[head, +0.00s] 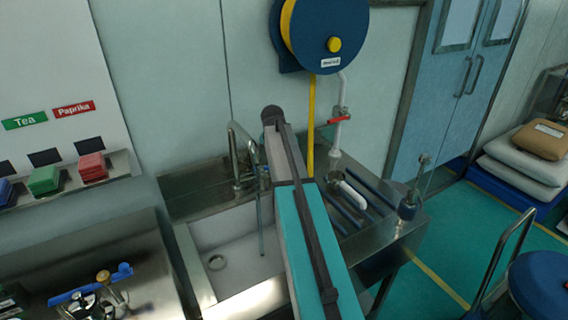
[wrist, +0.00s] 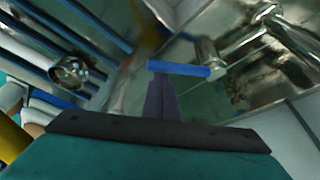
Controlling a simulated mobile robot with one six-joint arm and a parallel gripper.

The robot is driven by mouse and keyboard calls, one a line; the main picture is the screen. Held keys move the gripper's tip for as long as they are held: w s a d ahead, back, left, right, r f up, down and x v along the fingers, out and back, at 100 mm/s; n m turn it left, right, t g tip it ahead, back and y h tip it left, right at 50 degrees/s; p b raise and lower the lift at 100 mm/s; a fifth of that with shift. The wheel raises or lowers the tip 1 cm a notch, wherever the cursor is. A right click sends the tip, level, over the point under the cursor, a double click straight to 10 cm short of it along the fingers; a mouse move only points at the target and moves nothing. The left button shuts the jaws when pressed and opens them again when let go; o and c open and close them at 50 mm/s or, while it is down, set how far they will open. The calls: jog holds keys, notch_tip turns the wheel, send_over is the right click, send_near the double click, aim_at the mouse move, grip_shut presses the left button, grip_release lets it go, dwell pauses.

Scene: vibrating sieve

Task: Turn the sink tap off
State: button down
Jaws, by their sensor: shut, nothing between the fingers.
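The sink tap (head: 236,150), with a tall curved metal spout, stands at the back of the steel sink basin (head: 225,235). A thin bluish line runs down into the basin below it; I cannot tell for certain whether it is water. In the wrist view, metal tap parts (wrist: 240,42) show at the upper right. A short blue bar (wrist: 180,69) lies just beyond my gripper (wrist: 160,85), whose dark fingers are shut and empty. The fingertips look close to the bar; contact is unclear. My arm hides the gripper in the head view.
A blue hose reel (head: 320,40) with a yellow hose hangs on the wall above. A red-handled valve (head: 339,120) is on a pipe to the right. Several dark blue rods lie on the drainboard right of my arm. Coloured blocks (head: 92,166) stand left.

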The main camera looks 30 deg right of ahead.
jog(key=shift+s+a+b, duration=0.3)
jog(key=shift+s+a, duration=0.2)
jog(key=shift+a, duration=0.4)
jog(key=shift+s+a+b, duration=0.3)
jog(key=shift+s+a, duration=0.15)
jog(key=shift+a, duration=0.45)
jog(key=d, duration=0.2)
jog(key=d+r, duration=0.1)
jog(key=d, duration=0.1)
jog(key=shift+w, duration=0.15)
jog(key=w+b+v, duration=0.1)
jog(key=b+v, duration=0.1)
jog(key=v, duration=0.7)
jog(key=shift+w+a+r, duration=0.2)
jog(key=shift+a+r, duration=0.2)
jog(key=shift+a, duration=0.1)
jog(key=shift+f, duration=0.1)
